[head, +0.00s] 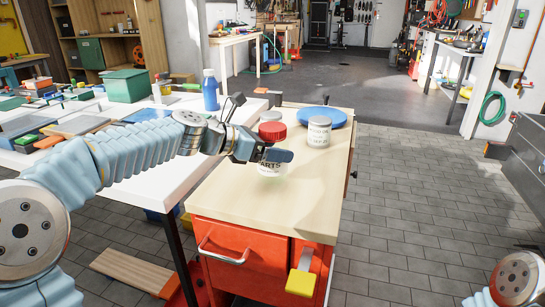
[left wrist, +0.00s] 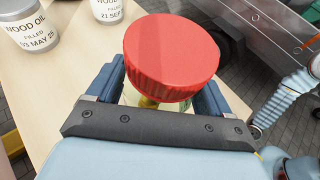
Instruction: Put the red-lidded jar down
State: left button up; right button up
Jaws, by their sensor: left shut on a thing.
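The red-lidded jar (head: 269,169) is upright over the front part of the light wooden worktop (head: 235,198). Its pale label ends in "ARTS". My left gripper (head: 272,154) is shut around the jar just below the lid. In the left wrist view the wide red lid (left wrist: 170,55) sits between the two fingers and hides most of the jar body. I cannot tell whether the jar's base touches the worktop. My right gripper is not in view; only part of my right arm shows.
A "wood oil" tin (head: 319,131) stands behind and right of the jar, in front of a blue plate (head: 325,116). Another tin (head: 270,116) stands behind the lid. The worktop's front and right front are clear. A cluttered white table (head: 150,170) adjoins at left.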

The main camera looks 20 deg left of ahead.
pick_arm(q)
jog(key=shift+f, duration=0.85)
jog(key=shift+f, duration=0.15)
jog(key=o, duration=1.3)
jog(key=shift+s, duration=0.1)
jog(key=shift+s+a+r, duration=0.15)
jog(key=shift+a+r, duration=0.1)
jog(key=v, duration=1.1)
jog(key=shift+s+a, duration=0.1)
jog(key=shift+s, duration=0.1)
